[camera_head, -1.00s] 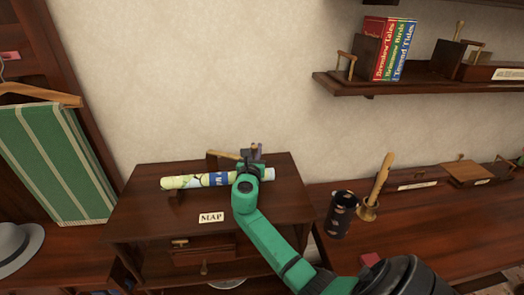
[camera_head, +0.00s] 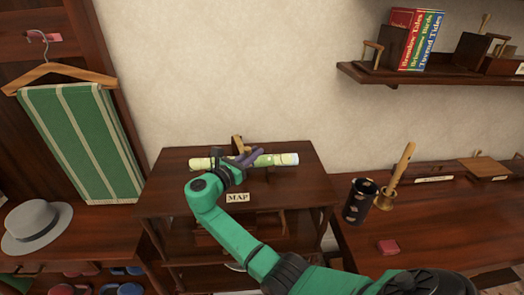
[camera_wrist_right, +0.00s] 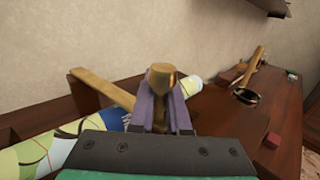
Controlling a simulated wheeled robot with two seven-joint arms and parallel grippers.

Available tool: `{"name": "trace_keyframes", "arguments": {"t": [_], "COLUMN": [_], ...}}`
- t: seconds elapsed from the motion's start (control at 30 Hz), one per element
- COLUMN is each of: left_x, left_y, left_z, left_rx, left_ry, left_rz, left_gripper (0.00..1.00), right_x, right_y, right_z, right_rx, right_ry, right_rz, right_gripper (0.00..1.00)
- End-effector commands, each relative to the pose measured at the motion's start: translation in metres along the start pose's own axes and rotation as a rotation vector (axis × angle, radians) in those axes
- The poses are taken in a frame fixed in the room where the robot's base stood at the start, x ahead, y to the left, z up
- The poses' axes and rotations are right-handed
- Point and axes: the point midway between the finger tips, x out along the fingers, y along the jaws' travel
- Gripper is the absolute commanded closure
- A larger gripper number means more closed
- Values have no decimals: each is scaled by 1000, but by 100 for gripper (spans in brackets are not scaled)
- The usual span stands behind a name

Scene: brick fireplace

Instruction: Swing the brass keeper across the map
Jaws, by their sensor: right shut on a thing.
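The rolled map (camera_head: 280,159), pale with green and blue print, lies lengthwise on top of the dark wooden cabinet (camera_head: 300,185), behind a MAP label (camera_head: 237,197). My right gripper (camera_head: 246,157) reaches over the map's middle, its purple fingers just above the roll. The brass keeper (camera_head: 238,145) stands at the map's rear side by the fingertips. In the right wrist view the fingers (camera_wrist_right: 160,105) are shut on the keeper's rounded brass end (camera_wrist_right: 161,76). A flat brass bar (camera_wrist_right: 103,88) runs left from there. The map (camera_wrist_right: 60,145) passes beneath, partly hidden. My left gripper is out of view.
A bookshelf (camera_head: 425,78) hangs above. A hat (camera_head: 38,227) and green striped cloth (camera_head: 82,145) are left.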

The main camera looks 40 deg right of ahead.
Motion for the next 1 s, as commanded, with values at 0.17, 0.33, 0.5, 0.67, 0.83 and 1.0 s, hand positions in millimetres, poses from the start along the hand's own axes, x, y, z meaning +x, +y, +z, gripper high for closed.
{"name": "trace_keyframes", "arguments": {"t": [0.17, 0.33, 0.5, 0.67, 0.83, 1.0], "left_x": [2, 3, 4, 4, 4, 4], "left_y": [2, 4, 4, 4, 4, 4], "left_z": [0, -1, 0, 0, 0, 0], "left_rx": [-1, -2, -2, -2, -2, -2], "left_ry": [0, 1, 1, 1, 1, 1], "left_rz": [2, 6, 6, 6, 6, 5], "left_gripper": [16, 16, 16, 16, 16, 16], "right_x": [-16, -25, -30, -31, -31, -31], "right_y": [6, 12, 15, 15, 15, 15], "right_z": [-7, -7, -7, -7, -7, -7], "right_rx": [-11, -11, -11, -11, -11, -11], "right_ry": [8, 9, 8, 8, 8, 8], "right_rz": [-7, -7, -8, -8, -8, -8], "right_gripper": [100, 100, 100, 100, 100, 100]}}
